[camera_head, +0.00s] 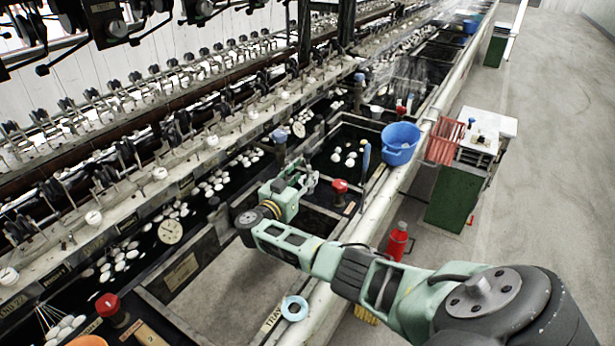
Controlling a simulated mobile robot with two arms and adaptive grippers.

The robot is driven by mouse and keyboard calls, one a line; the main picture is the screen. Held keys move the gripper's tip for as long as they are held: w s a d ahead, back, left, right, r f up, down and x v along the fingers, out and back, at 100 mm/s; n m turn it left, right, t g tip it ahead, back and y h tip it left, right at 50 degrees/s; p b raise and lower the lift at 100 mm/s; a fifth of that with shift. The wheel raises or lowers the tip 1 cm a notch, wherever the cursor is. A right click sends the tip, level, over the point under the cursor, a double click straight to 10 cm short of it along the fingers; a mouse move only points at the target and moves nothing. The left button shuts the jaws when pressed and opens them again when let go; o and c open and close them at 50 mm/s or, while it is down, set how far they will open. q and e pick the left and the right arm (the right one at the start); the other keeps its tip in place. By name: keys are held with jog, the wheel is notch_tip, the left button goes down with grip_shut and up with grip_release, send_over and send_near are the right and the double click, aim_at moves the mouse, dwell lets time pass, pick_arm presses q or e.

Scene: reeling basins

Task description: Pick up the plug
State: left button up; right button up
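No thing is marked as the plug, and I cannot tell for certain which one it is. A red-topped knob (340,186) stands upright on the basin divider, just right of my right gripper (309,176). Another red-topped knob (110,307) stands at the lower left. My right arm reaches in from the lower right, over the basin rim. The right gripper's fingers look spread apart above the basins, with nothing clear between them and apart from the red knob. My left gripper is not in view.
A blue bucket (400,143) sits on the rim right of the gripper. A dark basin with white cocoons (350,156) lies behind. A red extinguisher (397,241) stands beside the basins. The right floor is mostly clear.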

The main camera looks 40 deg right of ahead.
aim_at(308, 167)
jog(key=x, duration=0.3)
jog(key=shift+w+d, duration=0.2)
jog(key=shift+w, duration=0.2)
jog(key=shift+w+d, duration=0.1)
jog(key=shift+d, duration=0.45)
jog(key=shift+c, duration=0.5)
grip_shut()
jog(key=shift+r, duration=0.1)
